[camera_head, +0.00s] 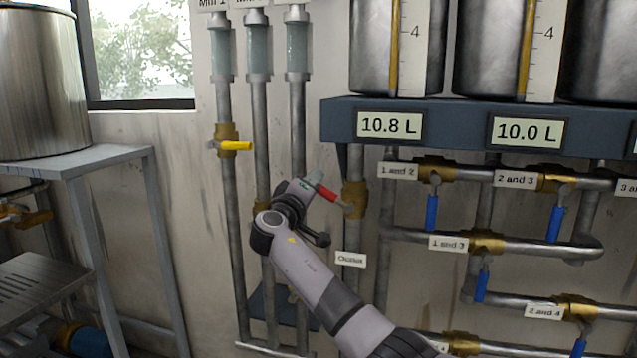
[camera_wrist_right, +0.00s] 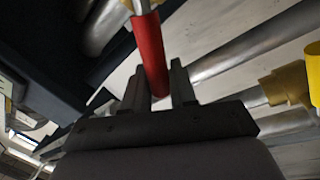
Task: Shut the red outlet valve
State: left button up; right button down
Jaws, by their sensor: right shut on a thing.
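The red outlet valve has a brass body (camera_head: 354,198) on a vertical pipe below the blue-grey tank shelf. Its red lever (camera_head: 327,193) slants up and to the left from the body. My right gripper (camera_head: 313,184) is at the lever's outer end, shut on it. In the right wrist view the red lever (camera_wrist_right: 150,55) runs between the two dark fingers of my right gripper (camera_wrist_right: 158,88). My gripper and wrist hide part of the pipes behind. My left gripper is in neither view.
A yellow-levered valve (camera_head: 233,146) is on the pipe to the left. Several blue-levered valves, one with a blue lever (camera_head: 432,213), are on pipes at right. The shelf (camera_head: 330,120) with tanks juts out above. A grey metal stand (camera_head: 165,225) is at left.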

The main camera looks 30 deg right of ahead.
jog(key=shift+w+a+f+n+t+y, duration=0.2)
jog(key=shift+f+n+t, duration=0.1)
jog(key=shift+f+n, duration=0.75)
jog(key=shift+w+a+f+n+t+y, duration=0.25)
jog(key=shift+f+n, duration=0.45)
jog(key=shift+n, duration=0.65)
jog(key=shift+w+a+f+n+t+y, duration=0.15)
jog(key=shift+f+n+t, duration=0.2)
jog(key=shift+f+n, duration=0.7)
jog(key=shift+s+r+n, duration=0.1)
jog(key=shift+n, duration=0.15)
jog(key=c, duration=1)
grip_release()
jog(key=shift+c, duration=0.2)
jog(key=shift+d+r, duration=0.1)
jog(key=b+v, duration=0.1)
jog(key=v, duration=0.6)
